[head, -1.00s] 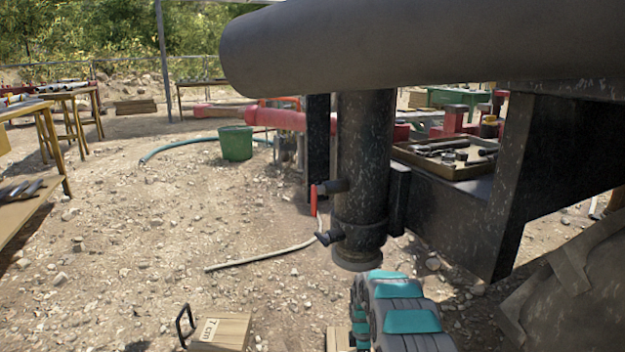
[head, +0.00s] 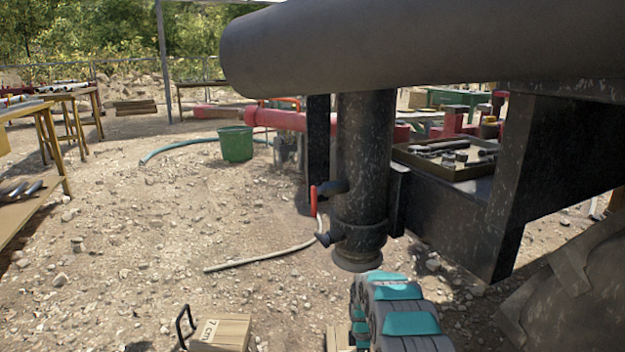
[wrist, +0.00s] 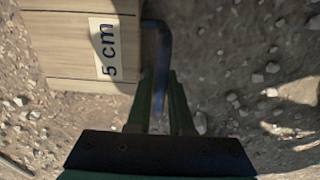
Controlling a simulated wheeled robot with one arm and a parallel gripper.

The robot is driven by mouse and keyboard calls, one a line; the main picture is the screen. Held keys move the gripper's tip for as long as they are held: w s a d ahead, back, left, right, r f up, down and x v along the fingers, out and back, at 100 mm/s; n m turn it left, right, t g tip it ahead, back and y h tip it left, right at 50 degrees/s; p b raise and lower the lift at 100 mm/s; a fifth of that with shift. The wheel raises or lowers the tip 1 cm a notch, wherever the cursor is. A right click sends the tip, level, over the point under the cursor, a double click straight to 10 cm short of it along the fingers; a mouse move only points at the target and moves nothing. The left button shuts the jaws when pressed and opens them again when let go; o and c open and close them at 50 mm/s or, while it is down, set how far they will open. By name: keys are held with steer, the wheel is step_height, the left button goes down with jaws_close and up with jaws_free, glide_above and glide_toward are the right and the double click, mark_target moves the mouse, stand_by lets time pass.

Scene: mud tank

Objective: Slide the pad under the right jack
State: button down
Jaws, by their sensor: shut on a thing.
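A light wooden pad marked "5 cm" (wrist: 65,45) lies at the upper left of the wrist view, with a dark bent handle (wrist: 163,45) on its right side. My gripper (wrist: 158,95) is shut on this handle, its green fingers on either side of it. In the head view, a wooden block edge (head: 338,340) shows just left of my teal and grey arm; the gripper is hidden there. The jack (head: 362,180) is a thick black upright cylinder with a round foot (head: 357,258), hanging above the gravel just beyond my arm. Bare ground shows under the foot.
Another wooden pad marked "7 cm" (head: 220,332) with a black handle lies on the gravel at front left. A red-handled valve (head: 314,200) and a pale hose (head: 265,257) are by the jack. A black frame leg (head: 508,190) and grey cover (head: 575,290) stand right.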

steer(key=shift+w+a+b, duration=0.15)
steer(key=shift+w+b, duration=0.15)
steer(key=shift+w, duration=1.65)
steer(key=shift+c, duration=1.6)
jaws_free()
step_height(320, 180, up, 10)
steer(key=p, duration=0.1)
steer(key=shift+r, duration=0.1)
